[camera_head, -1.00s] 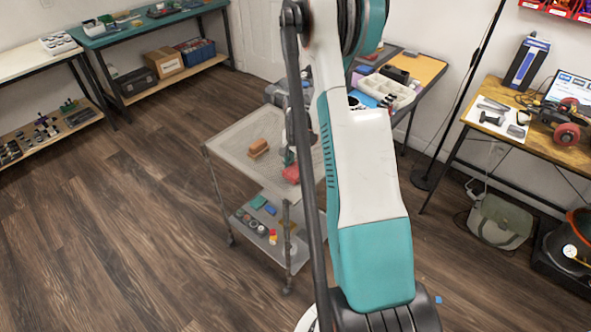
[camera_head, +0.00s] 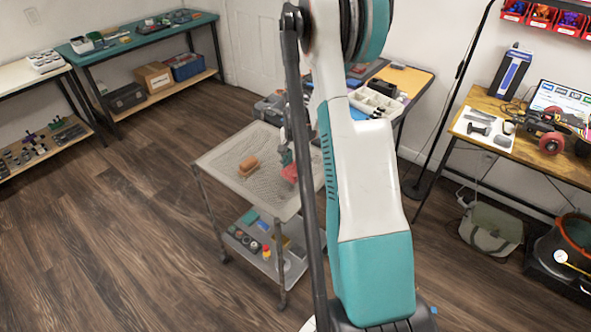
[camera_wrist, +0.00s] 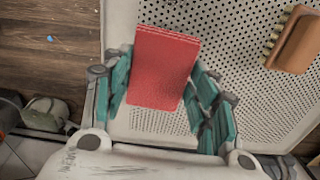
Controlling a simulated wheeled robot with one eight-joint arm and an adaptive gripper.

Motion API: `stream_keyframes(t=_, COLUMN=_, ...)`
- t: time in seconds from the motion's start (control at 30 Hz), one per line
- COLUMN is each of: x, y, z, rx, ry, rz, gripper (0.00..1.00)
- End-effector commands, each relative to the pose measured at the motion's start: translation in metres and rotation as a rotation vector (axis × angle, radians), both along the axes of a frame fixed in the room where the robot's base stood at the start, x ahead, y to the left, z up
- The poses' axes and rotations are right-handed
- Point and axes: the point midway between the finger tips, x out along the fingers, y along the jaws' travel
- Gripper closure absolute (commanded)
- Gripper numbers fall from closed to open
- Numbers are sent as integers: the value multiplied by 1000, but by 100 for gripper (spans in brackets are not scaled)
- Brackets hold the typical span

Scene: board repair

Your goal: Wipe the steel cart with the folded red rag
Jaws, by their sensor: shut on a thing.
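The folded red rag (camera_wrist: 163,65) is between the fingers of my gripper (camera_wrist: 160,85) in the wrist view, and my gripper is shut on it. In the head view the rag (camera_head: 290,173) shows over the right part of the steel cart (camera_head: 215,161), partly behind my arm. The cart has a perforated grey top, which also fills much of the wrist view (camera_wrist: 235,100). I cannot tell whether the rag touches the top or hangs just above it. My arm hides the cart's right side in the head view.
An orange-brown brush (camera_head: 248,166) lies on the cart top, left of the rag; it also shows in the wrist view (camera_wrist: 295,42). The cart's lower shelf (camera_head: 285,268) holds several small items. A wooden bench (camera_head: 484,103) stands at right. Floor left of the cart is clear.

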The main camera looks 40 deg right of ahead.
Motion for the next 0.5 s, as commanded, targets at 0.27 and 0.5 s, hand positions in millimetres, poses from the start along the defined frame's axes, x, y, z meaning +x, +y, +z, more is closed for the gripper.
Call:
stream_keyframes(t=0.27, x=1, y=-1, z=25, rx=0, ry=0, rz=5, gripper=77)
stream_keyframes(t=0.5, x=2, y=-1, z=28, rx=0, ry=0, rz=7, gripper=77)
